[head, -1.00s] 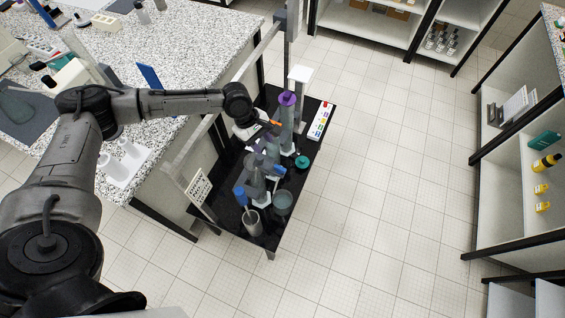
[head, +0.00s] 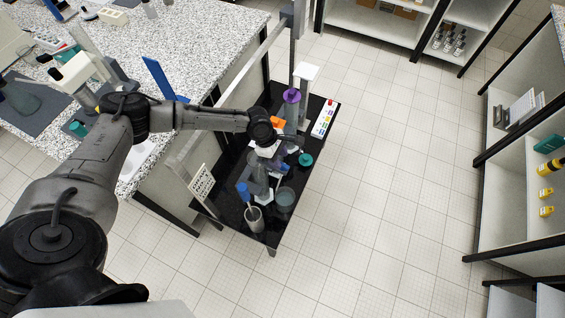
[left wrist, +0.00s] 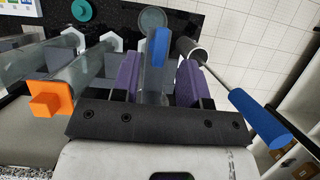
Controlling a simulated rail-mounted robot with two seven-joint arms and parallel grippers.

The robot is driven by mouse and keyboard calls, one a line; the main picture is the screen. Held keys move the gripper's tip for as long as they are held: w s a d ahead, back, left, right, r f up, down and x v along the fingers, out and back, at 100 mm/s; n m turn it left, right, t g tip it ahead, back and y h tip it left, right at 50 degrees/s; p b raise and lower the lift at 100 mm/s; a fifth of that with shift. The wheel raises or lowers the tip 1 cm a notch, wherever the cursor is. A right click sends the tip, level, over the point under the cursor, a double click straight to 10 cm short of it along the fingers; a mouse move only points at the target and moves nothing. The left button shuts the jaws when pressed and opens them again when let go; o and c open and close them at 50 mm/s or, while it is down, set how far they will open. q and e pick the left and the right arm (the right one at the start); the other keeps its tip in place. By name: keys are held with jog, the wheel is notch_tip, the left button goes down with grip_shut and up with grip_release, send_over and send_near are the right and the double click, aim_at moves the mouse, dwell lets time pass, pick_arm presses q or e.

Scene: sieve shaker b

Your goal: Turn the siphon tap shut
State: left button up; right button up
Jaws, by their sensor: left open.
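A blue piece that looks like the siphon tap (left wrist: 157,47) lies between the two finger pads in the left wrist view, above a clear tube. In the head view a blue part (head: 285,168) shows beside my gripper. My left gripper (left wrist: 157,80) is open, with purple pads on either side of the blue piece; I cannot tell whether either touches it. In the head view the gripper (head: 277,158) is over the glassware on the black cart (head: 262,233). The tap's lower part is hidden. My right gripper is not in view.
A blue-handled rod (left wrist: 260,118) leans out of a pot (head: 254,218) on the right. A purple-topped cylinder (head: 291,96), teal cap (head: 305,160) and beaker (head: 285,198) are also near. Floor right is clear.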

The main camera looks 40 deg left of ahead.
aim_at(283, 164)
pick_arm(q)
jog(key=shift+x, duration=1.9)
